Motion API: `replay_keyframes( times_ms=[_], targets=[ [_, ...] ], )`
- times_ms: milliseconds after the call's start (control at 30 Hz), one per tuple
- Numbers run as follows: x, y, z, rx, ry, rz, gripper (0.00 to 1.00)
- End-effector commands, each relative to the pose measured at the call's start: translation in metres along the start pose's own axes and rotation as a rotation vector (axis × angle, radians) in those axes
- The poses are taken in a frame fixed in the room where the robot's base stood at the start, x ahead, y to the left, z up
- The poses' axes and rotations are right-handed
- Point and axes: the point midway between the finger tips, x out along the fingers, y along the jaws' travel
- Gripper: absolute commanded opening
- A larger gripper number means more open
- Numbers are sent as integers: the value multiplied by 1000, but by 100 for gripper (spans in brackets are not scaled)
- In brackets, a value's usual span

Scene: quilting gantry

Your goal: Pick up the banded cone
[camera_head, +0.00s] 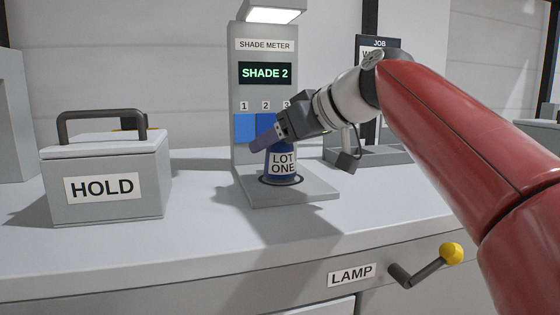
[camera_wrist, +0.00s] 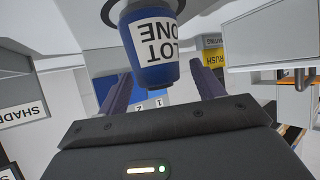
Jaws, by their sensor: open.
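A dark blue cone (camera_head: 282,178) with a wide white label reading LOT ONE stands upright on the base plate of the shade meter (camera_head: 240,190). It is the only cone I can make out. My gripper (camera_head: 264,143) is open at the cone's top, hiding part of it in the head view. In the wrist view the cone (camera_wrist: 152,74) appears upside down, with its narrow end between the two spread purple fingers of my gripper (camera_wrist: 162,88). Gaps show on both sides, so the fingers look apart from it.
The meter's screen (camera_head: 265,73) reads SHADE 2, above blue swatches. A grey HOLD box (camera_head: 108,165) with a dark handle stands at left. A LAMP crank with a yellow knob (camera_head: 452,253) sticks out at front right. A JOB stand (camera_head: 380,155) is behind my arm. The front counter is clear.

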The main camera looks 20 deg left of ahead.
Motion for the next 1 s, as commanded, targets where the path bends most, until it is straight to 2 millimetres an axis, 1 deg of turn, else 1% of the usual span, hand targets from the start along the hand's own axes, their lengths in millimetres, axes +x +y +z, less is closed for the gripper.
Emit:
replay_keyframes(
  times_ms=[33,400,433,467,667,767,867,1000],
  targets=[
    [0,0,0,0,0,0,67],
    [0,0,0,0,0,0,19],
    [-1,0,0,0,0,1,17],
    [-1,0,0,0,0,1,13],
    [-1,0,-1,-1,1,1,13],
    [-4,0,-7,-2,1,1,13],
    [-10,1,-18,-3,2,2,13],
    [-24,1,-43,-3,3,1,13]
  ],
)
